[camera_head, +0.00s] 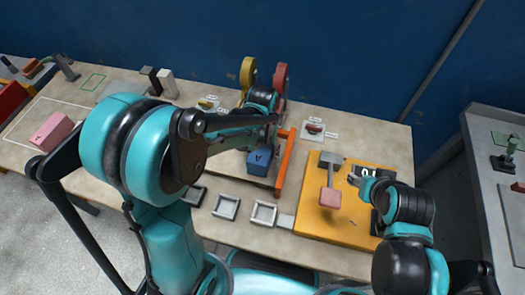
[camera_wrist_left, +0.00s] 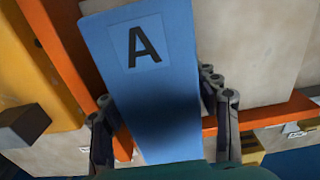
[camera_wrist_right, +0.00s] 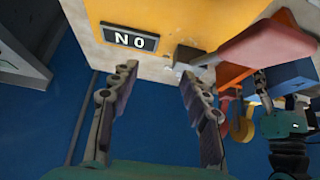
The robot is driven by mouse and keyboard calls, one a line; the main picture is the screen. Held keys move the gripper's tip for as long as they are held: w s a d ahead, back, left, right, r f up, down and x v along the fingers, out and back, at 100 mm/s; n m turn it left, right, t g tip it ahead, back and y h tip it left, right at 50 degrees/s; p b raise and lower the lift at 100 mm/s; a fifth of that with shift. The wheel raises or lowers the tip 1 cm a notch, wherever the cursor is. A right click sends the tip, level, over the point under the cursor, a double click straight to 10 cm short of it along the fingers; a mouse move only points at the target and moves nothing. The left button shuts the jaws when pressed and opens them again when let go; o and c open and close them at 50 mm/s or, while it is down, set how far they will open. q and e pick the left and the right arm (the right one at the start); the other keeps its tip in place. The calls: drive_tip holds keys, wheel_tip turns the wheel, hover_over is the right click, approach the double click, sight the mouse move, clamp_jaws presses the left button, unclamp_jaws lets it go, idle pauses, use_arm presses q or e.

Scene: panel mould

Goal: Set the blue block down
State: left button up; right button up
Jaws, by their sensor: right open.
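The blue block (camera_head: 260,162) is by the inner side of the orange angled rail (camera_head: 285,160) in the head view. It fills the middle of the left wrist view (camera_wrist_left: 150,75), with a letter A on its face. My left gripper (camera_wrist_left: 163,120) has a finger on each side of the block and is shut on it. Whether the block touches the table is hidden. My right gripper (camera_wrist_right: 158,72) is open and empty, near the right side of the yellow board; it also shows in the head view (camera_head: 358,180).
Square grey trays (camera_head: 226,207) line the front edge. Red and yellow rings (camera_head: 280,80) stand behind the block. A pink block (camera_head: 52,131) lies far left.

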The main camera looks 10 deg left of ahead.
use_arm(q)
drive_tip(key=shift+o, duration=0.2)
drive_tip(key=shift+r, duration=0.1)
drive_tip(key=shift+r, duration=0.2)
wheel_tip(320, 180, up, 11)
drive_tip(key=p, duration=0.4)
drive_tip(key=shift+s+a+r+p, duration=0.15)
drive_tip(key=shift+r+p, duration=0.2)
drive_tip(key=shift+r, duration=0.2)
drive_tip(key=s+a+r+t, duration=0.5)
drive_tip(key=s+a+t, duration=0.1)
drive_tip(key=s, duration=0.4)
drive_tip(key=shift+t, duration=0.6)
